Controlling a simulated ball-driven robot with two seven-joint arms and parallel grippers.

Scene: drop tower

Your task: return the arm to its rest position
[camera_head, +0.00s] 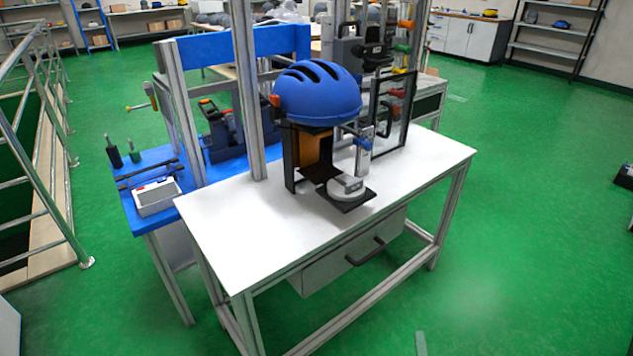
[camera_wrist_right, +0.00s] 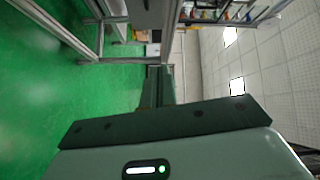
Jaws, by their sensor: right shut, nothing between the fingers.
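My right gripper (camera_wrist_right: 160,72) shows in the right wrist view, its two dark fingers together in the middle of the picture with nothing between them. The pale gripper body with a small lit green dot fills the bottom of that view. Neither arm can be made out clearly in the head view, and my left gripper is not seen. A blue helmet (camera_head: 318,92) sits on the drop tower rig above the white table (camera_head: 240,235). The fingers touch nothing that I can see.
A blue side bench (camera_head: 150,205) with a meter box (camera_head: 157,197) stands left of the white table. Railings (camera_head: 45,140) run along the left. Green floor (camera_head: 520,220) is open to the right. In the wrist view, metal frame bars (camera_wrist_right: 110,61) lie beyond the fingers.

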